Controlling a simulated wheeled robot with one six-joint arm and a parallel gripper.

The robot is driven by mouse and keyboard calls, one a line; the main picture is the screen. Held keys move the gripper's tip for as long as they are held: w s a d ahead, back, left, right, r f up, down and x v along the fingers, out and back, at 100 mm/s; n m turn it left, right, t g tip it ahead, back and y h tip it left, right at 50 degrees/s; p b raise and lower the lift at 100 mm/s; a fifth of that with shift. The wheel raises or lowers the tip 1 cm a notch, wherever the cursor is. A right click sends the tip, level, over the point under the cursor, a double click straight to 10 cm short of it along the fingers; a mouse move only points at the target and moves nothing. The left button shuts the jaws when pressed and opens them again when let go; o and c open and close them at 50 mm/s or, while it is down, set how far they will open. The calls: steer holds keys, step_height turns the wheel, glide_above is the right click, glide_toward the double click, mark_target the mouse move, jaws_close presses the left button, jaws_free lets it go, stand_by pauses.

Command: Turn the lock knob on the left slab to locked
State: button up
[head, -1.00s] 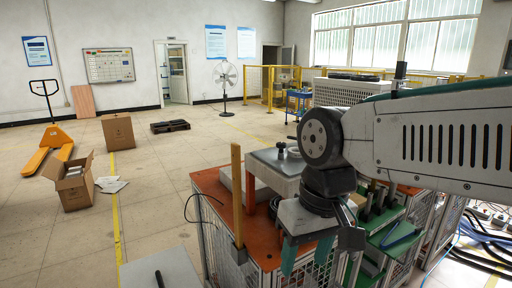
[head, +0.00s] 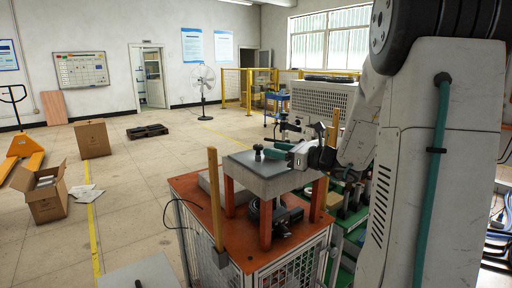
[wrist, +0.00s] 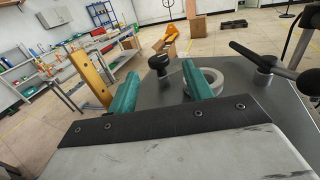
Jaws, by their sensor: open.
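A grey slab (head: 262,176) stands on orange legs on an orange-topped cabinet in the head view. A small black knob (head: 258,152) stands upright near its far edge. In the wrist view the round black knob (wrist: 159,63) sits ahead, lined up with the gap between my fingertips, on the dark slab top (wrist: 255,100). My gripper (wrist: 161,76) has two teal fingers, spread apart with nothing held. In the head view my gripper (head: 276,149) reaches in level from the right, just beside the knob. I cannot tell whether a finger touches it, nor which way the knob is turned.
A black lever handle (wrist: 268,62) and a pale ring (wrist: 207,80) sit right of the knob in the wrist view. A wooden post (head: 215,200) rises at the cabinet's left front. Open floor (head: 135,195) lies to the left.

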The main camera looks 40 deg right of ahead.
mark_target(258, 145)
steer(key=x, duration=0.6)
steer(key=shift+w+a, duration=0.25)
steer(key=shift+w, duration=0.05)
steer(key=c, duration=0.9)
